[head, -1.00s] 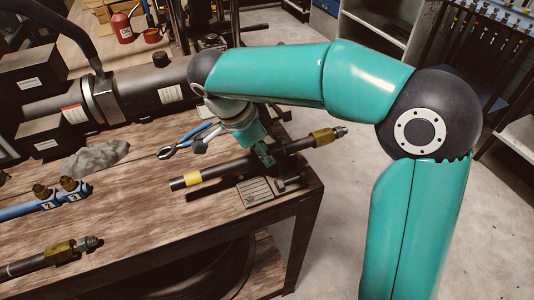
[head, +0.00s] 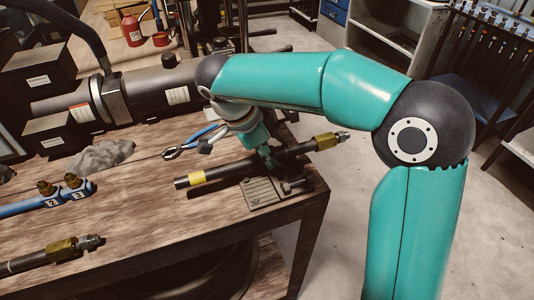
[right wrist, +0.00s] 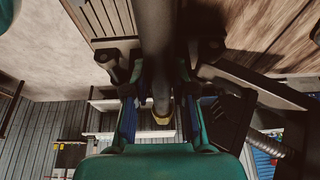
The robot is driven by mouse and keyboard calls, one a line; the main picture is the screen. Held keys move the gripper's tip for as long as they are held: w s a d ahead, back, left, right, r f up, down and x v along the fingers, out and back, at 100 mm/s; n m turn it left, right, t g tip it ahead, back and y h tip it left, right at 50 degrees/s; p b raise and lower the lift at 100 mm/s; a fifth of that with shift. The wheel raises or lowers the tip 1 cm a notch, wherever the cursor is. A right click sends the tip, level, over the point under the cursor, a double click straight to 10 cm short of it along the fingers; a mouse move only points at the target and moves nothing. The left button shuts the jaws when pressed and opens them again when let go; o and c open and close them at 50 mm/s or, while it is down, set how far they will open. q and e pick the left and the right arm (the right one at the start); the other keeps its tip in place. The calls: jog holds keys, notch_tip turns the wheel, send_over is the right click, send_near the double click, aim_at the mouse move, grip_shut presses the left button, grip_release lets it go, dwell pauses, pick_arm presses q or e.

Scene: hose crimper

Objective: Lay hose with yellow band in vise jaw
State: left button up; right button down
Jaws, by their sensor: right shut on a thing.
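The black hose with the yellow band (head: 222,172) is held nearly level over the near right part of the workbench. The yellow band (head: 197,178) is near its left end, and a brass fitting (head: 326,141) is at its right end, out past the bench edge. My right gripper (head: 267,157) is shut on the middle of the hose. In the right wrist view the hose (right wrist: 155,45) runs between its fingers (right wrist: 156,92). The vise (head: 262,193), with a grooved plate, is right below the hose. Whether the hose touches the jaw cannot be told. My left gripper is out of view.
Blue-handled pliers (head: 194,142) and a grey rag (head: 101,156) lie behind and left. Blue hoses (head: 32,205) and another black hose (head: 35,259) lie at left. The middle of the bench is clear.

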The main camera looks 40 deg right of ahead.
jog(key=shift+s+a+f+b, duration=0.15)
jog(key=shift+f+b, duration=0.15)
jog(key=shift+f, duration=0.25)
jog(key=shift+s+a+f+b, duration=0.15)
jog(key=shift+f+b, duration=0.1)
jog(key=shift+f, duration=0.25)
jog(key=c, duration=0.9)
grip_release()
jog(key=shift+d, duration=0.2)
jog(key=shift+c, duration=0.2)
jog(key=shift+o, duration=0.3)
jog(key=shift+w+d+f, duration=0.2)
jog(key=shift+w, duration=0.15)
jog(key=shift+r, duration=0.35)
jog(key=shift+w+a+r, duration=0.1)
jog(key=shift+a+r, duration=0.1)
jog(key=shift+r, duration=0.25)
jog(key=v, duration=1)
jog(key=shift+w+a+r, duration=0.1)
jog(key=shift+a+r, duration=0.05)
jog(key=shift+a, duration=0.05)
jog(key=shift+r, duration=0.25)
